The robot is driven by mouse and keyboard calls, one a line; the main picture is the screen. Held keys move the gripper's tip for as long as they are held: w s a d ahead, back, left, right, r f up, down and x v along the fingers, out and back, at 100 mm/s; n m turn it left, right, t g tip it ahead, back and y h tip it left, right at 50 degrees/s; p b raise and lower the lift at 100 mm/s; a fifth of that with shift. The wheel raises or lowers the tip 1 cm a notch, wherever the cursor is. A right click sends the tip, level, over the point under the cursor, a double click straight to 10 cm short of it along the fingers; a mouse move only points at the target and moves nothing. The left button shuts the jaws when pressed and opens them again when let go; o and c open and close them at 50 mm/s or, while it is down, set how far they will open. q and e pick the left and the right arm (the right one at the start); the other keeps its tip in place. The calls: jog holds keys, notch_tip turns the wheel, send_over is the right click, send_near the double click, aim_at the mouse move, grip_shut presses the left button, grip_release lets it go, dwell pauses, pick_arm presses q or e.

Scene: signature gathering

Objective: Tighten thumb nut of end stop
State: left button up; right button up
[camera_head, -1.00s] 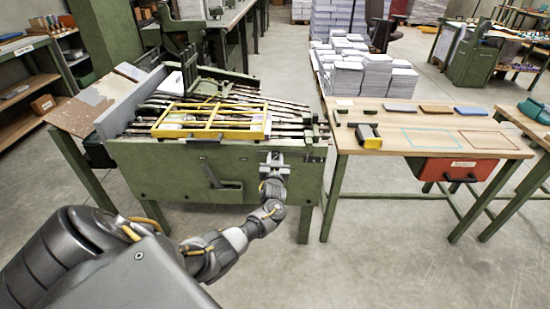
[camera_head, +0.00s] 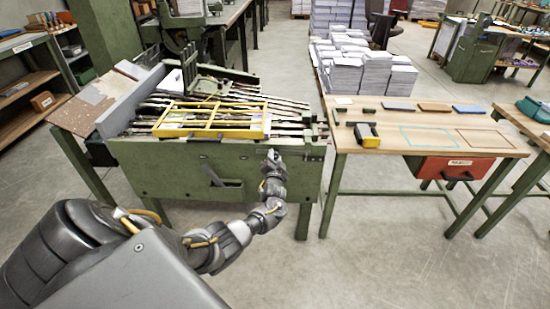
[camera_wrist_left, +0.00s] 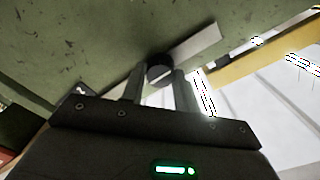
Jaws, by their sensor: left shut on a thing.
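My left gripper (camera_head: 272,158) is at the front right of the green machine (camera_head: 165,170), against its front panel near the top edge. In the left wrist view the two fingers (camera_wrist_left: 159,88) stand on either side of a dark round thumb nut (camera_wrist_left: 160,64) and are shut on it. The nut sits on a pale flat metal bar (camera_wrist_left: 197,45), which looks to be the end stop, against the green panel. In the head view the hand hides the nut and bar. My right gripper is in neither view.
A yellow frame (camera_head: 213,131) lies over the metal rails on top of the machine. A wooden table (camera_head: 440,128) with a yellow-and-black object (camera_head: 367,135) and a red drawer (camera_head: 458,168) stands to the right. Paper stacks (camera_head: 360,75) stand behind. The floor in front is clear.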

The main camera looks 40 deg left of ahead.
pick_arm(q)
jog(key=shift+f+m, duration=0.1)
jog(key=shift+m, duration=0.2)
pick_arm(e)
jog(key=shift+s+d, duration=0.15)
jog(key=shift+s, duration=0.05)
pick_arm(q)
jog(key=o, duration=1)
jog(key=shift+s+a, duration=0.1)
jog(key=shift+c, duration=0.2)
jog(key=p+v, duration=0.2)
jog(key=v, duration=0.8)
jog(key=shift+s+d, duration=0.25)
jog(key=shift+d, duration=0.05)
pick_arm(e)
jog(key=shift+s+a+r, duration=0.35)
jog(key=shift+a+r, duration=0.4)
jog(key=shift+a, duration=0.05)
